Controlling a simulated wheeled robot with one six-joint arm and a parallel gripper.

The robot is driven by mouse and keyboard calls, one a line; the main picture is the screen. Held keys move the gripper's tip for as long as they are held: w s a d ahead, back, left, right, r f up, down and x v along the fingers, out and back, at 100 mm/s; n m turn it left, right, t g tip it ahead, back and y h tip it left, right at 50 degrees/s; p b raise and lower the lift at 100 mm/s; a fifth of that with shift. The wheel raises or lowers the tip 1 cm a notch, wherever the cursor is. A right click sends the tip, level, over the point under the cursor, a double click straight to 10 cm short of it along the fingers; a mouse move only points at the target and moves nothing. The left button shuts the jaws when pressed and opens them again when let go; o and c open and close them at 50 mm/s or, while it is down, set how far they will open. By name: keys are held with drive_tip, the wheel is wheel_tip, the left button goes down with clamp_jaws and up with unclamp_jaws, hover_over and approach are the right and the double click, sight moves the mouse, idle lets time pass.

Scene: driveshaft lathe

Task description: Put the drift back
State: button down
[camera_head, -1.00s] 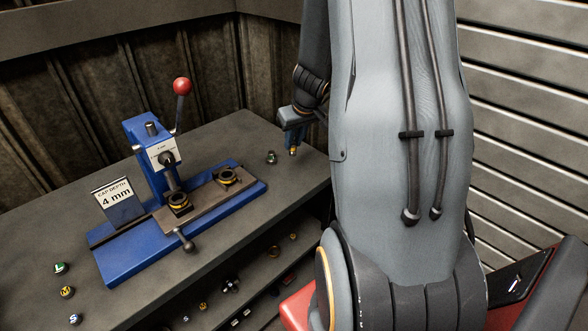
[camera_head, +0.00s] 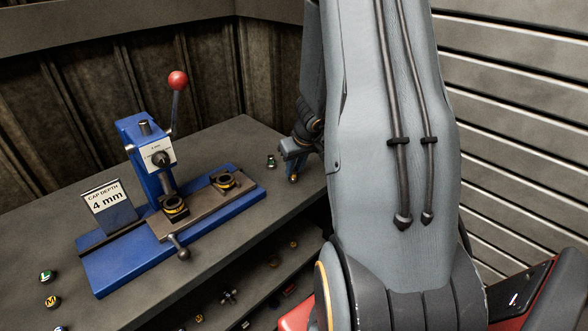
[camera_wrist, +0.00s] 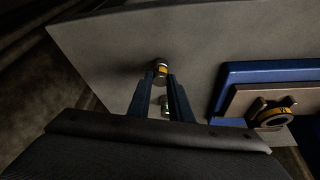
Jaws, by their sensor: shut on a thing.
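A small drift with a yellow band (camera_head: 293,178) is in my gripper (camera_head: 294,174), low over the right end of the bench. In the wrist view the same drift (camera_wrist: 161,71) sits between the fingertips (camera_wrist: 161,78). Whether its lower end touches the bench is not clear. A small piece with a green band (camera_head: 270,161) stands on the bench just left of my gripper. It also shows between the fingers in the wrist view (camera_wrist: 166,106), apart from the held drift.
A blue press (camera_head: 152,160) with a red-knobbed lever and a sliding plate stands left on the bench (camera_head: 240,145). A "CAP DEPTH 4 mm" sign (camera_head: 107,201) is beside it. Pieces marked L (camera_head: 47,277) and M (camera_head: 52,302) are at the front left. A lower shelf holds small parts.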

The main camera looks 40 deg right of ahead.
drive_tip(key=shift+f, duration=0.15)
drive_tip(key=c, duration=1.6)
unclamp_jaws()
drive_tip(key=shift+r, duration=0.2)
drive_tip(key=d+p+v, duration=0.1)
drive_tip(key=p+v, duration=0.1)
drive_tip(key=v, duration=1)
drive_tip(key=s+a+r, duration=0.1)
drive_tip(key=s+a, duration=0.2)
drive_tip(key=a, duration=0.5)
drive_tip(key=s+a+r+n+g, duration=0.1)
drive_tip(key=s+a, duration=0.3)
drive_tip(key=a, duration=0.5)
drive_tip(key=s+a+r+g, duration=0.1)
drive_tip(key=s+a, duration=0.3)
drive_tip(key=a, duration=0.5)
drive_tip(key=shift+y, duration=0.3)
drive_tip(key=shift+g, duration=0.5)
wheel_tip(320, 180, down, 6)
drive_tip(key=b, duration=0.5)
drive_tip(key=shift+f, duration=0.2)
